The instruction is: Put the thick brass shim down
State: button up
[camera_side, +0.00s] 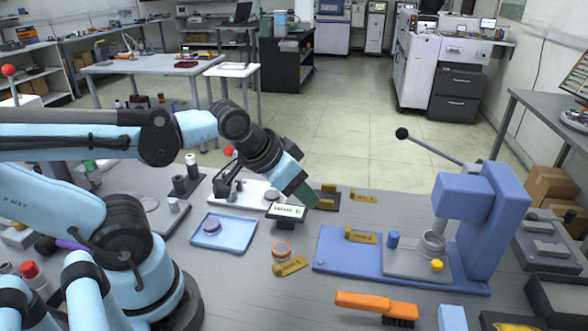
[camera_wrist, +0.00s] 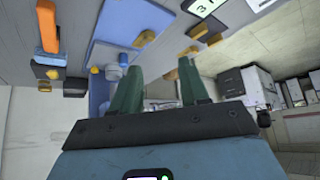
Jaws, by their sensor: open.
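Several brass shims lie about the bench. One (camera_side: 290,266) is on the bare top beside a round copper-coloured ring, one (camera_side: 361,235) is on the blue base of the press, one (camera_side: 363,196) is on the bare bench, and one (camera_side: 328,189) is on a dark plate near the fingers. I cannot tell which is the thick one. My gripper (camera_side: 308,198) is tilted down above the bench, by the digital readout (camera_side: 287,213). In the wrist view my gripper (camera_wrist: 160,68) has its green fingers apart, with no shim visible between them.
The blue press (camera_side: 485,215) with its long lever stands at the right. A blue tray (camera_side: 223,247) holds a purple round piece. An orange brush (camera_side: 376,304) lies in front. A white-based fixture (camera_side: 240,194) stands behind the tray.

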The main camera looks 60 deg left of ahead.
jog(key=n+g, duration=0.7)
jog(key=n, duration=1.1)
send_over(277, 267)
jog(key=shift+w+a+f, duration=0.1)
jog(key=shift+w+f, duration=0.05)
jog(key=shift+f, duration=1.85)
jog(key=shift+w+a+f, duration=0.1)
jog(key=shift+f, duration=1.85)
jog(key=shift+s+d+f, duration=0.1)
jog(key=shift+d+f, duration=0.05)
jog(key=shift+f, duration=0.6)
jog(key=shift+s+d+f, duration=0.1)
jog(key=shift+f, duration=1.85)
grip_shut()
